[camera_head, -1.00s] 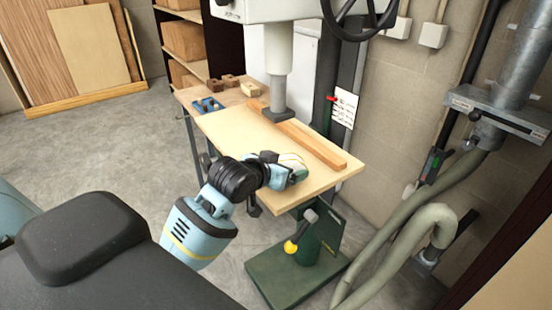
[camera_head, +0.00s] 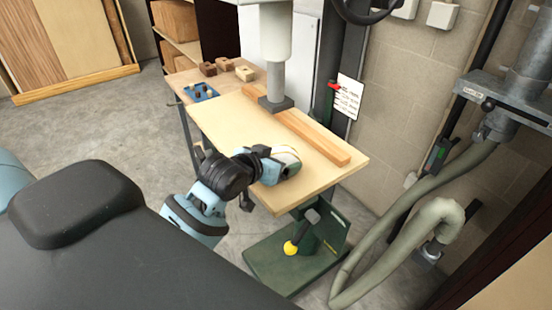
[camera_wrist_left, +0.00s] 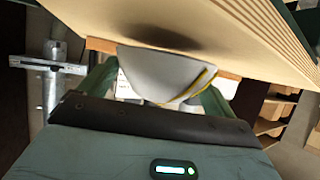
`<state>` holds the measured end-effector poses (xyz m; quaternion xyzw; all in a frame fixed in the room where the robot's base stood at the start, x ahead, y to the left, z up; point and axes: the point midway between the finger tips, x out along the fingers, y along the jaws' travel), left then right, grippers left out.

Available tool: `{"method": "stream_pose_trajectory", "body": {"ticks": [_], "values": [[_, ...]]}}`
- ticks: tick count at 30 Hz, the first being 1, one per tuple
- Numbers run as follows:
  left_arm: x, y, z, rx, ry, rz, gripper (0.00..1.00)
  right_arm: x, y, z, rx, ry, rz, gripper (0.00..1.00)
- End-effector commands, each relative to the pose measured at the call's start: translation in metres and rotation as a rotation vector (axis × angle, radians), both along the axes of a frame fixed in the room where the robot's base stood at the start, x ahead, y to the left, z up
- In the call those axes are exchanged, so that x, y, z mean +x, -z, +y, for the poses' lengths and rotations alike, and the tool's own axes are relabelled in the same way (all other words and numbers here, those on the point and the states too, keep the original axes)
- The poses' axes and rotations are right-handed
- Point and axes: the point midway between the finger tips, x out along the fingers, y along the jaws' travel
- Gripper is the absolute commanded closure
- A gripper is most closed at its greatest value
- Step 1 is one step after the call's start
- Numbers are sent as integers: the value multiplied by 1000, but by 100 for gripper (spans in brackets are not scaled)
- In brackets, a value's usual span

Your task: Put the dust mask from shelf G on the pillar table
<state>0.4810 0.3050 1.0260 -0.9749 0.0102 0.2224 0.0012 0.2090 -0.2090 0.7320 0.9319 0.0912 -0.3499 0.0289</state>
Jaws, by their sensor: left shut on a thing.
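The dust mask (camera_head: 289,157) is a white cup with a yellow strap. It also shows in the left wrist view (camera_wrist_left: 160,72), between the two fingers. My left gripper (camera_head: 276,166) is shut on it, over the front part of the pillar table (camera_head: 235,120), a pale wooden board under the drill. In the wrist view the mask is very close to the board (camera_wrist_left: 230,35), with a dark shadow there. I cannot tell whether it touches. My right gripper is not in view.
A wooden strip (camera_head: 310,138) lies along the back of the table below the drill spindle (camera_head: 275,60). A blue tray (camera_head: 200,92) and small wooden blocks (camera_head: 226,65) are at the far left end. A grey hose (camera_head: 400,235) hangs at the right. The board's middle is clear.

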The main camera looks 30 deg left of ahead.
Motion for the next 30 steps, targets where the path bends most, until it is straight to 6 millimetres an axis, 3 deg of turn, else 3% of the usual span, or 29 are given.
{"method": "stream_pose_trajectory", "body": {"ticks": [4,11,12,14,30], "values": [[-8,13,-3,0,-1,1,31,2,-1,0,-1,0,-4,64],[-9,15,-4,0,-1,2,31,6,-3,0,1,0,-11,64],[-9,15,-4,0,0,2,6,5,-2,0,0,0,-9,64],[-9,15,-3,0,-1,2,0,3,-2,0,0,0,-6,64],[-2,5,-1,3,1,-3,0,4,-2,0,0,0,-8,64]]}}
